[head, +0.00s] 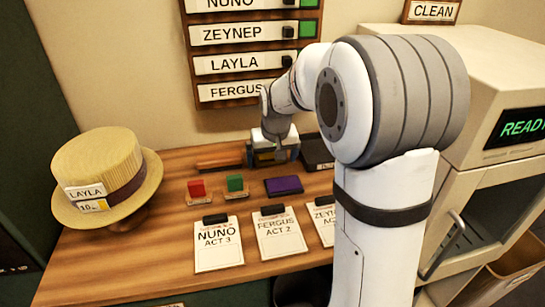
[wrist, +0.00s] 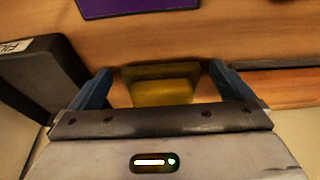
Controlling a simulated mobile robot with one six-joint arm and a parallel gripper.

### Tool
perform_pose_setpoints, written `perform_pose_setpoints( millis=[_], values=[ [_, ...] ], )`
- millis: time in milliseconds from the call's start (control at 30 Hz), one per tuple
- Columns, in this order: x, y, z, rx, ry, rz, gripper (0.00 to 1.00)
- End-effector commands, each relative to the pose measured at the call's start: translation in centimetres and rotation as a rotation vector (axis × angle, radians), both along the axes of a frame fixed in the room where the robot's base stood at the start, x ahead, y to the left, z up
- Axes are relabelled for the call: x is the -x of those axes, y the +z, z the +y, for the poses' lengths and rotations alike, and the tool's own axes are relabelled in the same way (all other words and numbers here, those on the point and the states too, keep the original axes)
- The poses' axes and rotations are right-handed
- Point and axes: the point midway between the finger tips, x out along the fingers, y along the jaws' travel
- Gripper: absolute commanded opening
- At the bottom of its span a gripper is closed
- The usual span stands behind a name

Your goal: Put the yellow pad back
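The yellow pad (wrist: 160,90) shows in the wrist view, between the two blue fingers of my gripper (wrist: 162,88). A narrow strip of wood shows on each side of it, so the fingers look apart from it. Its lower part is hidden by the gripper body. In the head view my gripper (head: 272,155) is low at the back of the table, and I cannot make out the pad there. A red pad (head: 197,188), a green pad (head: 235,184) and a purple pad (head: 284,185) sit in front of it.
A dark box (head: 318,153) stands right beside my gripper. Labelled cards (head: 218,245) lie along the table's front. A straw hat (head: 105,172) on a stand is at the left. A beige cabinet (head: 490,80) is at the right, and a name board (head: 250,62) hangs behind.

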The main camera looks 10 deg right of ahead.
Motion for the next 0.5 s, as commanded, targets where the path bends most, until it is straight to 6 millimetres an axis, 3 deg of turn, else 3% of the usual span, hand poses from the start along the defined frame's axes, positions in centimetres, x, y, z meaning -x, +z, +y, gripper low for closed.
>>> perform_pose_setpoints(
  millis=[267,500],
  values=[
    [0.1,0.6,0.0,0.000,0.001,-0.003,1.00],
    [1.2,4.7,0.1,0.000,0.001,-0.008,1.00]
  ],
)
